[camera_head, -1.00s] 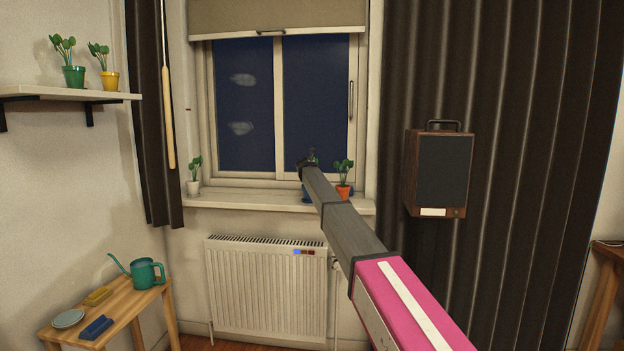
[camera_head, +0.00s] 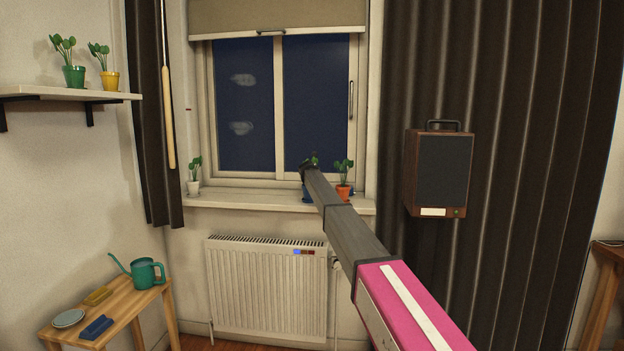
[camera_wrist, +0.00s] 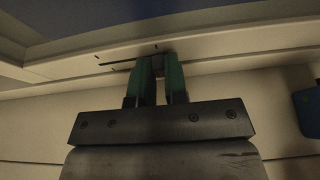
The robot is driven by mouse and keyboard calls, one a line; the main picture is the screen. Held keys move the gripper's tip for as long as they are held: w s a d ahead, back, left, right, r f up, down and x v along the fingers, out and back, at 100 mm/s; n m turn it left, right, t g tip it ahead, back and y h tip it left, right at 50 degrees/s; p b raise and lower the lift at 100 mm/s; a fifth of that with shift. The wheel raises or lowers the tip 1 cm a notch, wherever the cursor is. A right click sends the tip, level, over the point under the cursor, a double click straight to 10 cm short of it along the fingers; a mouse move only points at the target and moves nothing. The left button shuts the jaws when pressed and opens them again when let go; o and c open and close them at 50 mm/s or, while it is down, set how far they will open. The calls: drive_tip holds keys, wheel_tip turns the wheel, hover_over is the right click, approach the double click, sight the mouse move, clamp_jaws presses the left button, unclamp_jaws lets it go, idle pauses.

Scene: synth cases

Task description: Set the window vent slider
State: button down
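The window (camera_head: 280,105) has a pale frame and dark panes. In the wrist view, its lower frame (camera_wrist: 60,68) carries a thin dark slot (camera_wrist: 117,64), which looks like part of the vent. A small brownish piece (camera_wrist: 158,66), perhaps the slider tab, shows between my fingertips. My gripper (camera_wrist: 159,62) has two green fingers reaching to the frame, with a narrow gap between them. I cannot tell whether they press on that piece. In the head view my gripper (camera_head: 309,165) is small and mostly hidden by my arm, low at the right pane.
The sill (camera_head: 235,201) holds a white-potted plant (camera_head: 194,185) at left. A blue pot (camera_head: 307,194) and an orange-potted plant (camera_head: 343,190) stand close to my arm. A blue object (camera_wrist: 307,110) is at the wrist view's right edge. A radiator (camera_head: 265,290) is below.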

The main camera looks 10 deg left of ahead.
drive_tip(key=a, duration=0.6)
drive_tip(key=shift+w+a, duration=0.1)
drive_tip(key=shift+a, duration=0.1)
drive_tip(key=c, duration=1.1)
unclamp_jaws()
drive_tip(key=shift+a, duration=0.1)
drive_tip(key=v, duration=1.1)
